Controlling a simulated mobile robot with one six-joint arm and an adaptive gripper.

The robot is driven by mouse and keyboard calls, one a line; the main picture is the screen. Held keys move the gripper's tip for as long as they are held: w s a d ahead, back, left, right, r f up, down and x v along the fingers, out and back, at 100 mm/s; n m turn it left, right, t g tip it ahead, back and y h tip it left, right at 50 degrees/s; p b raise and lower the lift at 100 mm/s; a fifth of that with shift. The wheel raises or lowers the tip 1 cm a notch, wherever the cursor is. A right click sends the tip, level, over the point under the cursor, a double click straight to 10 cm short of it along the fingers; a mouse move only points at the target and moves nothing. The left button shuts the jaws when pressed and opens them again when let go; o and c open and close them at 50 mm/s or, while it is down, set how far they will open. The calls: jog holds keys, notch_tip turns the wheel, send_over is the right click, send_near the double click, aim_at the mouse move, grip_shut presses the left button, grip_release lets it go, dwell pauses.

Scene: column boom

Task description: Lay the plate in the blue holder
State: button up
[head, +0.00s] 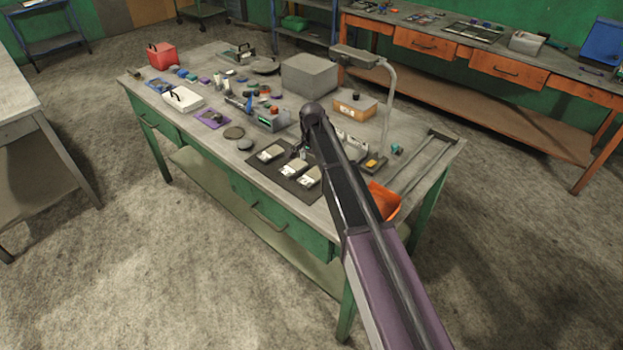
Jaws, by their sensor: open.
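Several small pale plates lie on a dark mat (283,184) near the front of the green workbench; one plate (270,153) is at the left and another plate (293,170) is nearer the front. I cannot tell which one the task means. A small blue frame (159,85) at the far left of the bench may be the blue holder; it is too small to be sure. My gripper (299,154) is open, small and dark, over the mat close to the plates. My arm hides part of it and the area behind. Contact with a plate cannot be made out.
A lamp (386,95), a grey box (309,75) and an orange box (354,106) stand behind the mat. An orange bin (384,201) is at the right. A purple frame (213,119), white case (183,99) and red box (162,56) are left.

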aim_at(312, 176)
jog(key=shift+f, duration=0.1)
jog(key=shift+f+b, duration=2.55)
jog(key=shift+b, duration=0.1)
jog(key=c, duration=1.1)
